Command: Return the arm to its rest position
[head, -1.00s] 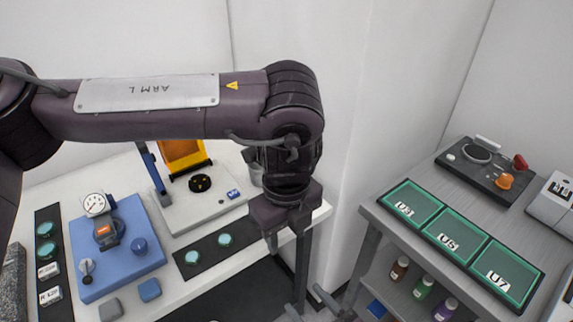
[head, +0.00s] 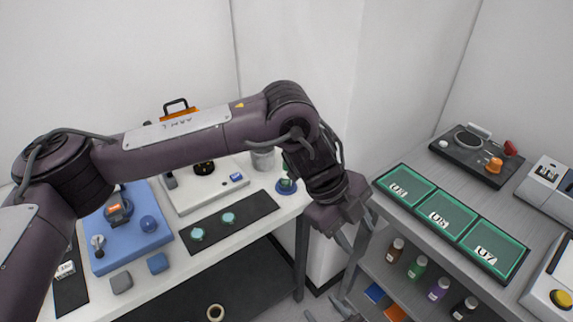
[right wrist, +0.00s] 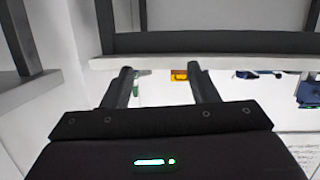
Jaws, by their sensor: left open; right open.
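My left arm, marked ARM L (head: 178,131), reaches across the head view from the left, with its elbow raised and forearm pointing down. Its left gripper (head: 354,238) is open and empty, in the air between the white bench and the grey shelf unit. My right gripper shows only as thin finger parts (head: 328,311) at the bottom of the head view. In the right wrist view the right gripper (right wrist: 159,69) is open, with nothing between its fingers. The rest of the right arm is hidden.
The white bench holds a blue fixture (head: 130,235), a black mat (head: 232,222) with two teal discs and a metal cup (head: 263,160). The grey shelf unit carries green trays (head: 447,216) and a dark instrument (head: 477,153). Bottles stand on its lower shelf.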

